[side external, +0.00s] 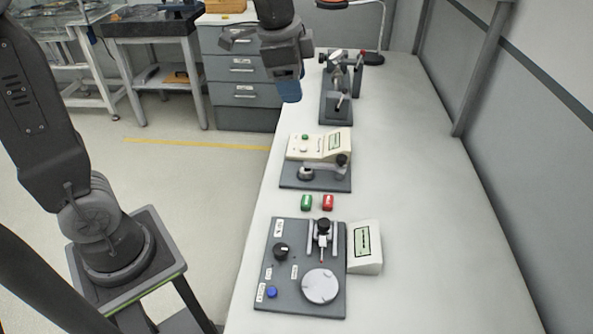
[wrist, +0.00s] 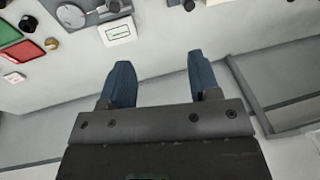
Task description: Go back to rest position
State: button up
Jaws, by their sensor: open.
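My gripper (side external: 290,88) is raised in the air over the far part of the bench, near its left edge in the side external view. In the wrist view my gripper (wrist: 158,82) shows two blue fingers spread apart with nothing between them. It is open, empty and touches nothing that I can see. The rest position itself is not marked in either view.
A wall stands at right. The bench's right side is clear.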

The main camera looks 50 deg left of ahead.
jog(key=s+f+n+t, duration=0.2)
jog(key=s+n, duration=0.7)
jog(key=s, duration=0.8)
jog(key=shift+s+d+f+t, duration=0.2)
jog(key=shift+f+t, duration=0.2)
jog(key=shift+f, duration=0.3)
jog(key=shift+c, duration=0.4)
